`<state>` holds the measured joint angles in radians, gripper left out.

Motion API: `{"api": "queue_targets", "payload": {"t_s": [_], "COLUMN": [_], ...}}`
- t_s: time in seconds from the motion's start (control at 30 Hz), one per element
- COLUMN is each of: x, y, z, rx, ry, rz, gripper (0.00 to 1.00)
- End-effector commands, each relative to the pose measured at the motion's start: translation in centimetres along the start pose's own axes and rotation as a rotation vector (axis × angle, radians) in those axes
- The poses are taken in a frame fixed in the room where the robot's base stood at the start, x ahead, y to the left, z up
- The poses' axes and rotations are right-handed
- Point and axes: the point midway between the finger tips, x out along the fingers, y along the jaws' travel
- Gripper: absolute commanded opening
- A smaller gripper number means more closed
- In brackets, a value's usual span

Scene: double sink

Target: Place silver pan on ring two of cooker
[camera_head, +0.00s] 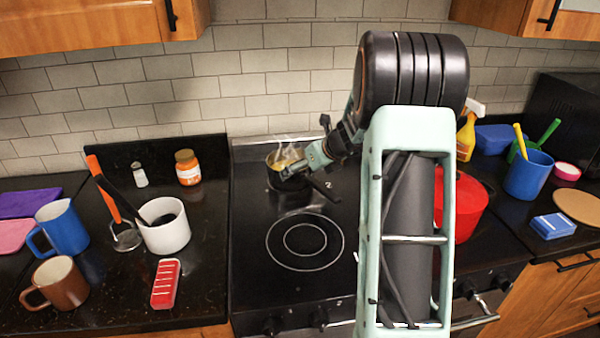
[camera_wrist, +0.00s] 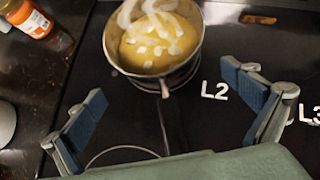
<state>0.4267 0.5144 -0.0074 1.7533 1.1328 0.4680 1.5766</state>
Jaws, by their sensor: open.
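The silver pan (camera_wrist: 196,52) sits on the back left of the black cooker (camera_head: 250,285), with yellow food and pale wisps like steam in it. It also shows in the head view (camera_head: 275,183), partly hidden by my gripper. Its dark handle (camera_wrist: 172,125) points toward my wrist camera and lies between my spread fingers. My gripper (camera_wrist: 165,88) is open and empty above the handle; it also shows in the head view (camera_head: 292,168). The front left ring (camera_head: 305,240) is bare. White marks "L2" and "L3" show in the wrist view; which ring is ring two I cannot tell.
A red pot (camera_head: 470,210) stands on the cooker's right, partly hidden by my arm. A tiled wall (camera_head: 240,80) rises close behind the pan.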

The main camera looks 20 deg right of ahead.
Motion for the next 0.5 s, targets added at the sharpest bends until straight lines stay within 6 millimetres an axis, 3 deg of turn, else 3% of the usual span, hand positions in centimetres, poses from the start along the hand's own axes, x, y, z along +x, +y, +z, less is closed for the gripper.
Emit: {"api": "queue_targets", "payload": {"t_s": [0.2, 0.5], "x": [-4.0, -5.9], "y": [0.0, 0.0], "z": [0.1, -0.1], "rx": [-0.001, 0.001], "ry": [-0.001, 0.001], "rz": [-0.001, 0.0], "gripper": [1.0, 1.0]}}
